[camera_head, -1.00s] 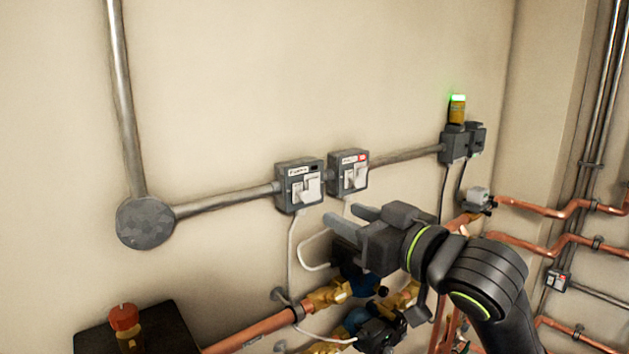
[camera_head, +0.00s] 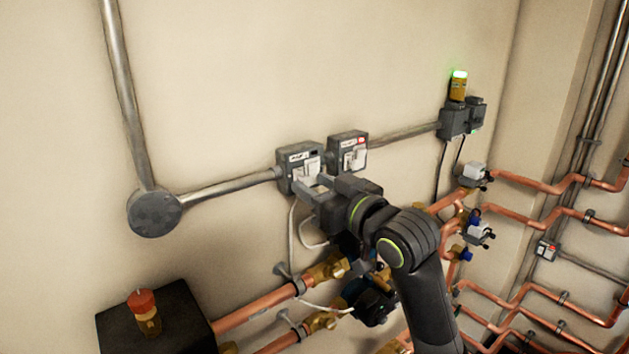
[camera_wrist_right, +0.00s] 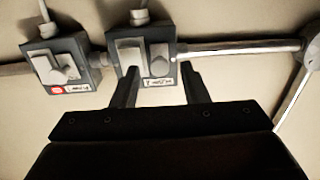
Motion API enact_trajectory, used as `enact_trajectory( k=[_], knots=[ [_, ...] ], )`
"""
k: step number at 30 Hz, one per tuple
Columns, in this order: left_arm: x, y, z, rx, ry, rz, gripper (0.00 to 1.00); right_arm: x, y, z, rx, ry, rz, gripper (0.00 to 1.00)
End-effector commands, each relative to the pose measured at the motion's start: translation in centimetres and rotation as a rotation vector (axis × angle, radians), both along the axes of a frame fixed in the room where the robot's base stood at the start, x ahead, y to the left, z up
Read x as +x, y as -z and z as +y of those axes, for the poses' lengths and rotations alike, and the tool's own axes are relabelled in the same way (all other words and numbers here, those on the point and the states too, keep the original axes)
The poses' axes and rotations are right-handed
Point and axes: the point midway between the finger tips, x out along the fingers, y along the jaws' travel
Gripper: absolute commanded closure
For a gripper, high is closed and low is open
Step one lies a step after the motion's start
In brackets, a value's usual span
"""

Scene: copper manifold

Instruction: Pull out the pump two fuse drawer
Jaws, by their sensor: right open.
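Two grey switch boxes are on the wall: the left box (camera_head: 300,163) has a black mark by its label, the right box (camera_head: 348,153) a red one. The wrist view shows them inverted, with the red-marked box (camera_wrist_right: 58,68) at left and the other (camera_wrist_right: 145,55) at right. Each carries white raised pieces; the labels are too blurred to read surely, so I cannot tell which is pump two. My right gripper (camera_head: 313,186) is open at the lower front of the left box. In the wrist view its fingers (camera_wrist_right: 160,88) straddle that box's label edge, holding nothing.
Conduit (camera_head: 228,190) joins the boxes to a round junction box (camera_head: 154,213). Copper pipes (camera_head: 262,303) and brass valves (camera_head: 328,268) lie below the gripper. A green-lit beacon (camera_head: 458,86) stands at right. The wall above the boxes is clear.

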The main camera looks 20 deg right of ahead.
Motion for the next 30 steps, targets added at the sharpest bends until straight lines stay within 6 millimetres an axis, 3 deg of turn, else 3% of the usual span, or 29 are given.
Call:
enact_trajectory(
  k=[11,21,30],
  knots=[
    [-0.02,-0.13,-0.01,0.000,0.000,0.000,0.64,0.58,0.02,0.22,-0.002,0.000,-0.002,0.59],
    [-0.03,-0.12,-0.03,0.000,0.000,0.001,0.64,0.55,0.01,0.21,-0.001,0.000,0.000,1.00],
    [0.01,-0.30,-0.05,-0.001,0.000,0.000,0.64,0.55,-0.04,0.20,-0.001,0.000,0.000,1.00]
  ],
)
